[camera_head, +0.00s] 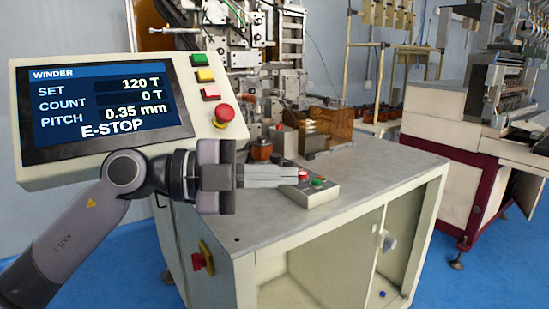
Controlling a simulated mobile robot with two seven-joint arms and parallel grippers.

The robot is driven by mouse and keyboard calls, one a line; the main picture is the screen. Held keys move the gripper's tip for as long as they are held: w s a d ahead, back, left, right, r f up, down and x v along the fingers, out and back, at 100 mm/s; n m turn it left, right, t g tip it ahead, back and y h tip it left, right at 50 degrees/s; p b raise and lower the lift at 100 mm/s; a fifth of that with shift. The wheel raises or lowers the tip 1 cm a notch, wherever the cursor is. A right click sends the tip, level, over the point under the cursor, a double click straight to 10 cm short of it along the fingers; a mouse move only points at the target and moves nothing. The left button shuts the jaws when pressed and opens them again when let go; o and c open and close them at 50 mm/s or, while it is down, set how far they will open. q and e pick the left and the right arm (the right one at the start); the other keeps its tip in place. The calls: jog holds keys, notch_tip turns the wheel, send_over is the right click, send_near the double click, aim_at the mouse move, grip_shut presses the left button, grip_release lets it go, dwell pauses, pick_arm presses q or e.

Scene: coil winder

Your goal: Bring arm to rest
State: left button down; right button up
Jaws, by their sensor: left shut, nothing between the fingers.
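My left gripper (297,175) reaches in from the left and is shut, with nothing between its fingers. Its fingertips are at the red button of the small button box (322,192) on the machine table; I cannot tell if they touch. A green button (317,183) sits beside the red one. The winder's control panel (25,115) stands behind my left arm. Its screen (105,105) reads SET 120 T, COUNT 0 T, PITCH 0.35 mm and E-STOP. My right gripper is not in view.
The panel has a red mushroom button (224,114) and several coloured buttons. The winding machine (245,45) stands at the back of the table (370,170). A red knob on a yellow plate (205,257) is on the cabinet side. Another machine (440,130) stands at right. Blue floor is clear at lower right.

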pick_arm(q)
jog(key=a+f+n+t+y+p, duration=0.2)
jog(key=a+f+n+t+y, duration=0.2)
jog(key=a+f+n+t, duration=0.6)
jog(key=a+f+n+t+y+p, duration=0.1)
jog(key=a+f+n+t+y, duration=0.35)
jog(key=f+n, duration=0.95)
jog(key=s+a+f+n+g+y+p, duration=0.1)
jog(key=s+a+f+n+g+y, duration=0.1)
jog(key=s+f, duration=0.7)
jog(key=s+a+f+n+g+y+p, duration=0.1)
jog(key=s+a+f+g+y, duration=0.3)
jog(key=s+f, duration=0.5)
notch_tip(320, 180, down, 2)
jog(key=shift+s+f+n, duration=0.1)
jog(key=shift+s+n, duration=0.3)
jog(key=shift+n, duration=0.1)
